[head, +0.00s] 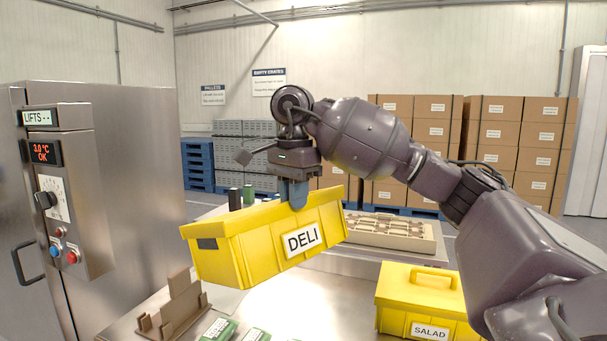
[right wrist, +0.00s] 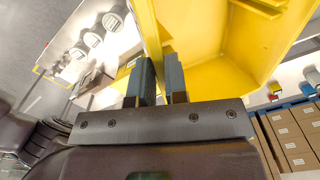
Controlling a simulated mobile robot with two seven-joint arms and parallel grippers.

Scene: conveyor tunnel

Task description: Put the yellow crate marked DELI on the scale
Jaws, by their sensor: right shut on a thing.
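The yellow crate marked DELI (head: 262,238) hangs tilted above the steel table in the head view, its right end higher than its left. My right gripper (head: 294,192) comes from above and is shut on the crate's rim. In the right wrist view the two fingers of my right gripper (right wrist: 158,78) pinch the wall of the DELI crate (right wrist: 215,75), and its open inside looks empty where it shows. I cannot make out the scale for sure in either view. My left gripper is not in view.
A yellow crate marked SALAD (head: 420,301) stands at the right of the steel table (head: 300,300). A brown holder (head: 174,312) and several green packs (head: 219,329) lie front left. A beige slotted tray (head: 390,236) lies behind. A steel cabinet (head: 135,150) stands left.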

